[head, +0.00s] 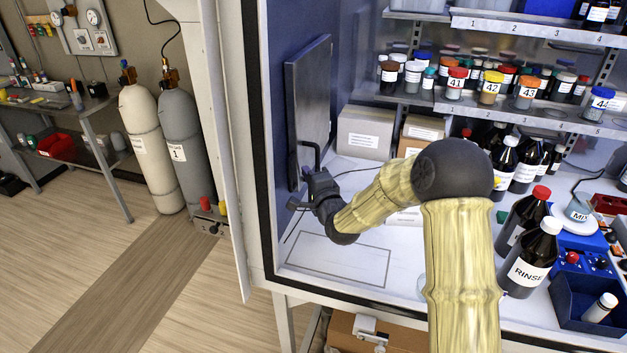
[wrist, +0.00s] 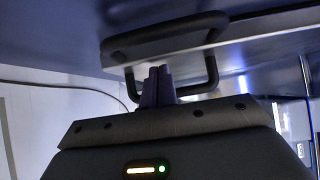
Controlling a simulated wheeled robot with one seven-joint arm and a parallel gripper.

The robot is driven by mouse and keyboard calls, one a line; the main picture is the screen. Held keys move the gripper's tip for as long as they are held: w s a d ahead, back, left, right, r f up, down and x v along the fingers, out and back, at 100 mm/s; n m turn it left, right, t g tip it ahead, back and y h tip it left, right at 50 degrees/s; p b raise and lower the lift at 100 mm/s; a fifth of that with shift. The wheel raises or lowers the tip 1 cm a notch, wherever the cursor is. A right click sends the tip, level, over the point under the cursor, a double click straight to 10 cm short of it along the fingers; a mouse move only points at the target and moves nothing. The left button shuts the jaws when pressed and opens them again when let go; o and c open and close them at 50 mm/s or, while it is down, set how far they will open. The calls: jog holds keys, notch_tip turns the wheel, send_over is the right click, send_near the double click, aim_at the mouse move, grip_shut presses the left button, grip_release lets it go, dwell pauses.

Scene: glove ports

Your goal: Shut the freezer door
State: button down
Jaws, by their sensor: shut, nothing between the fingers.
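The freezer door is a grey upright panel (head: 308,95) on the blue left wall of the cabinet, with a black bar handle (head: 312,152) near its lower edge. I cannot tell how far it stands open. My gripper (head: 308,176) is shut and empty beside the handle's lower part. In the wrist view the closed fingertips (wrist: 157,72) point at the door's pale edge (wrist: 235,40). They overlap the black handle loop (wrist: 212,72) in the picture, near its middle. Whether they touch the door or handle is unclear.
Below my gripper the white cabinet floor has an empty outlined rectangle (head: 335,260). A cardboard box (head: 365,133) stands behind. Shelves of labelled jars and dark bottles, including a RINSE bottle (head: 530,262), fill the right. Two gas cylinders (head: 150,140) stand outside at left.

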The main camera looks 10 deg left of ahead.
jog(key=a+b+v, duration=0.1)
jog(key=b+v, duration=0.2)
jog(key=v, duration=0.8)
jog(key=shift+s+b, duration=0.3)
jog(key=shift+s, duration=0.3)
